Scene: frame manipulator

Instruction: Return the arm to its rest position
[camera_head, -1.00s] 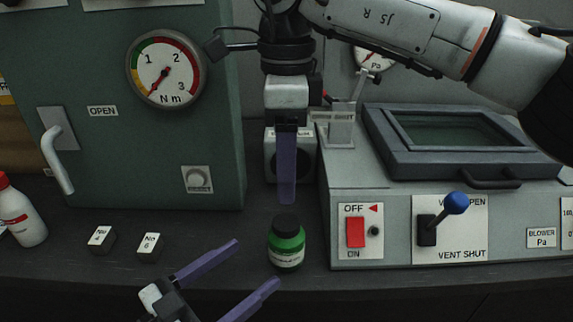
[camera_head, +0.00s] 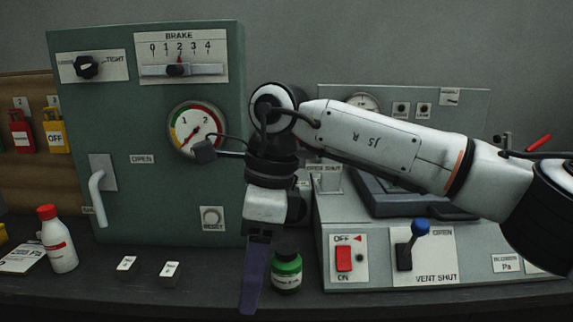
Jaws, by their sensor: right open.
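My right arm (camera_head: 385,146) comes in from the right, crosses in front of the grey machine and bends down at the wrist. My right gripper (camera_head: 249,303) points downward, seen edge-on, so its purple fingers overlap. It is open, with nothing seen held in it. It hangs just left of a green bottle (camera_head: 287,274) with a black cap, which stands upright on the dark bench. I cannot tell the exact gap between them. My left gripper is out of view.
A green cabinet (camera_head: 120,190) with a gauge (camera_head: 197,129) and a handle stands behind at left. A grey machine (camera_head: 460,240) with a red switch (camera_head: 344,258) and blue-knobbed lever (camera_head: 420,227) stands right. A white bottle (camera_head: 58,240) and two small blocks (camera_head: 170,269) are on the bench.

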